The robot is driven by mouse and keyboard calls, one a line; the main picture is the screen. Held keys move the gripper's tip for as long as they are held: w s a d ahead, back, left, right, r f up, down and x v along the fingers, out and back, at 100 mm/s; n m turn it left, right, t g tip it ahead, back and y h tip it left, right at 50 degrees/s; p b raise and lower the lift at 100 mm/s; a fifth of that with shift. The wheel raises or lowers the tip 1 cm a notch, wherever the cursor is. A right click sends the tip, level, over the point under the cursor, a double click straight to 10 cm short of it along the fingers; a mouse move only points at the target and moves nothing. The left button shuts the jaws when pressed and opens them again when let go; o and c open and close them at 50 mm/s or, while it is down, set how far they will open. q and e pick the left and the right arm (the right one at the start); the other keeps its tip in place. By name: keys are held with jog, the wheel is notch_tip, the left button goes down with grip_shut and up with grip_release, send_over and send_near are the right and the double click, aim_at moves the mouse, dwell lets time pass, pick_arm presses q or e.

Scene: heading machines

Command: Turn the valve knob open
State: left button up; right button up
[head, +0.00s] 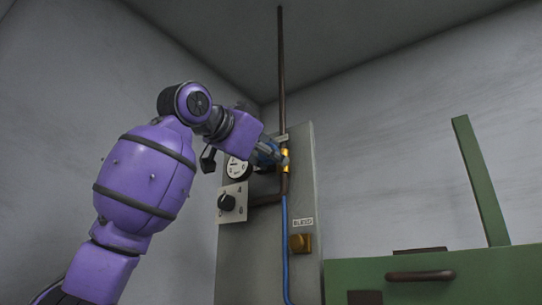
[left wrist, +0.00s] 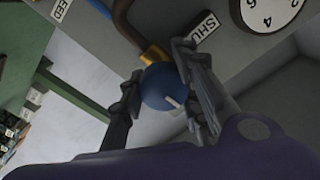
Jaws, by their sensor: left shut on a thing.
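The valve knob (left wrist: 160,90) is a blue round knob with a white pointer mark. It sits on a brass valve body (head: 285,160) on the pipe in front of the grey panel (head: 255,260). My left gripper (head: 272,152) is at the valve and mostly covers the knob in the head view. In the left wrist view its two dark fingers (left wrist: 160,76) are shut on the knob, one on each side. A label reading "SHU", partly cut off, is beside the knob (left wrist: 200,33). My right gripper is not in view.
A dial gauge (head: 238,169) and a black selector knob (head: 226,202) are on the panel beside my arm. Below right are a "BLEED" label (head: 303,222) and a brass knob (head: 299,243). A green machine (head: 430,280) stands at right.

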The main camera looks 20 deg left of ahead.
pick_arm(q)
jog(key=shift+d+f, duration=0.1)
jog(key=shift+f, duration=0.1)
dwell(0.4)
jog(key=o, duration=0.9)
jog(key=shift+o, duration=0.9)
jog(key=shift+s, duration=0.1)
jog(key=shift+r, duration=0.1)
jog(key=shift+s, duration=0.15)
jog(key=v, duration=1.1)
jog(key=shift+s, duration=0.4)
